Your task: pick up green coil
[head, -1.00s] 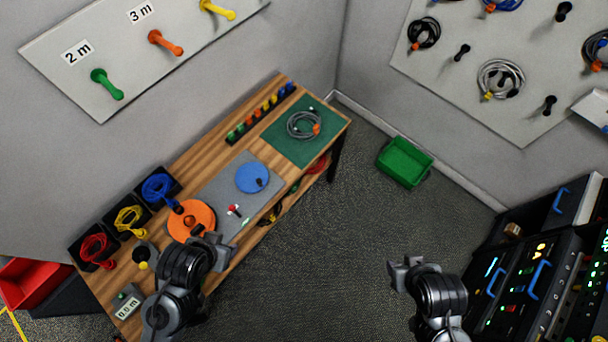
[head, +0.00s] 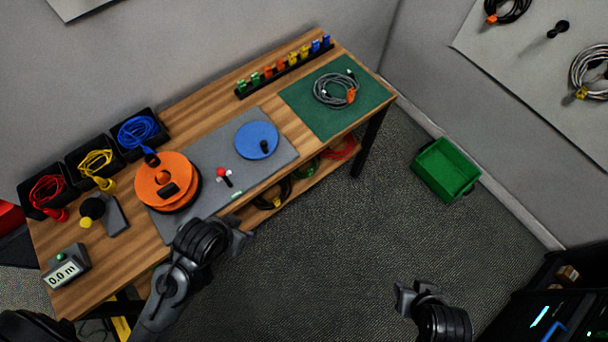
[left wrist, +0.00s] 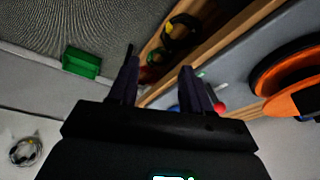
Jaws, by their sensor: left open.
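A green coil (head: 307,168) lies on the shelf under the workbench, between a dark coil (head: 272,194) and a red coil (head: 340,148). The bench edge partly hides it. In the left wrist view the green coil (left wrist: 156,57) is small and dark, beyond the fingers, with the dark coil (left wrist: 180,32) beside it. My left gripper (head: 243,236) is open and empty, in front of the bench's front edge and apart from the coils. Its two fingers (left wrist: 158,80) show in the left wrist view. My right gripper (head: 406,293) is over the floor, far from the shelf; its jaw gap is unclear.
The wooden bench (head: 130,255) carries an orange reel (head: 166,182), a blue disc (head: 256,140), a grey cable on a green mat (head: 300,97), and black bins of cables. A green bin (head: 446,170) stands on the floor. Floor between bench and right arm is clear.

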